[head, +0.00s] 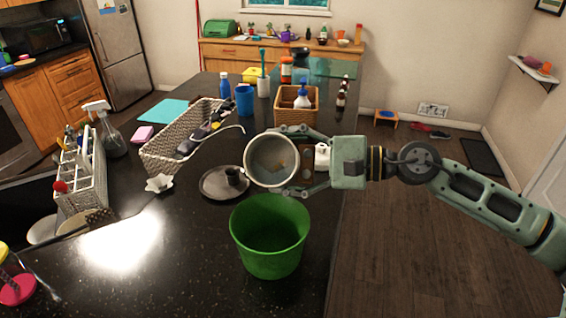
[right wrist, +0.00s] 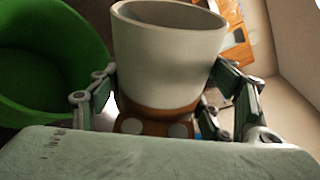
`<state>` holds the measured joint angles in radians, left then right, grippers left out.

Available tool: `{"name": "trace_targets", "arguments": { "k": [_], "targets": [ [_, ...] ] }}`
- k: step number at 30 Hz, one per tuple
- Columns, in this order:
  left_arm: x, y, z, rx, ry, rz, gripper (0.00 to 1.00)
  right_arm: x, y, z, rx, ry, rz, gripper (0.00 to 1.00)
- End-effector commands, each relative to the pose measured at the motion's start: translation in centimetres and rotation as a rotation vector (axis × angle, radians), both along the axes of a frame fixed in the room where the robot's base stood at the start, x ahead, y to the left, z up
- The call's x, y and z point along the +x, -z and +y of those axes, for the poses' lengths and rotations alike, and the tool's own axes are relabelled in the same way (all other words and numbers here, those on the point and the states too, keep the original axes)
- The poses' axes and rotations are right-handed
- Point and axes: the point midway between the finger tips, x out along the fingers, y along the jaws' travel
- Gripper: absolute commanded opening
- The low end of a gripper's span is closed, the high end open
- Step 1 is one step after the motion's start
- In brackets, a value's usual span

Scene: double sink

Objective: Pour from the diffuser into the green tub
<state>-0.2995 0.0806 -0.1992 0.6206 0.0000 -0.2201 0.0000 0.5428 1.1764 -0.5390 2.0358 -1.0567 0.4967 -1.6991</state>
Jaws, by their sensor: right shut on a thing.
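The diffuser (head: 262,165) is a whitish cup with a brown base. In the head view its open mouth faces the camera, so it is tilted, and something greyish-brown shows inside. My right gripper (head: 290,163) is shut on it from the right; the right wrist view also shows the diffuser (right wrist: 168,55) between the fingers (right wrist: 165,95). The green tub (head: 271,262) stands upright on the dark counter, just below and in front of the diffuser in the head view. The tub (right wrist: 45,65) also shows at left in the right wrist view. Its visible inside looks empty. My left gripper is not in view.
A round grey tray (head: 213,193) with a small dark cup lies left of the tub. A long woven basket (head: 165,160), a spray bottle (head: 104,125) and a white caddy (head: 85,180) stand further left. A brown basket (head: 290,116) and bottles stand behind. Counter left of the tub is clear.

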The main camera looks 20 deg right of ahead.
Motion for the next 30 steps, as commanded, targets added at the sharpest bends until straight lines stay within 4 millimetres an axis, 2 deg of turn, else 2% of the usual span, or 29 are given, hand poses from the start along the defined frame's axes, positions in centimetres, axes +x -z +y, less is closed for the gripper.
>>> {"name": "trace_targets", "arguments": {
  "k": [11,30],
  "targets": [
    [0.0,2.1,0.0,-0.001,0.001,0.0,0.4,-0.3,0.8,0.1,-0.142,0.001,-0.296,0.29],
    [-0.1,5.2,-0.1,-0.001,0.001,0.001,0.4,-0.6,0.8,0.2,-0.194,0.002,-0.403,0.29]
  ]
}}
